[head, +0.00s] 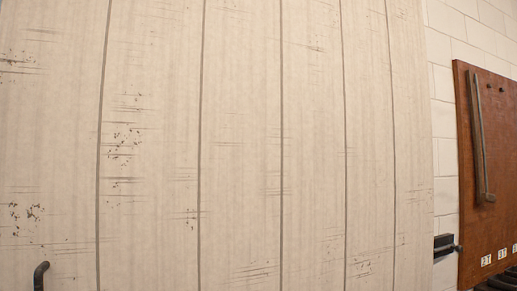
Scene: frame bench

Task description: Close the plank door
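The plank door (240,150) fills most of the head view. It is pale, with dark vertical seams and small scuffs and worn marks. Its right edge shows against a white brick wall; its left, top and bottom edges are out of the picture. A dark, curved handle (40,275) shows low at the left on the door, cut off by the bottom of the picture. I cannot tell from this view how far the door stands open. Neither of my grippers is in view.
A white brick wall (445,120) lies right of the door. A dark metal fitting (445,245) sits low beside the door's right edge. A brown board (490,180) with a long metal bar (478,140) and number labels is further right. Dark, ridged parts show below it.

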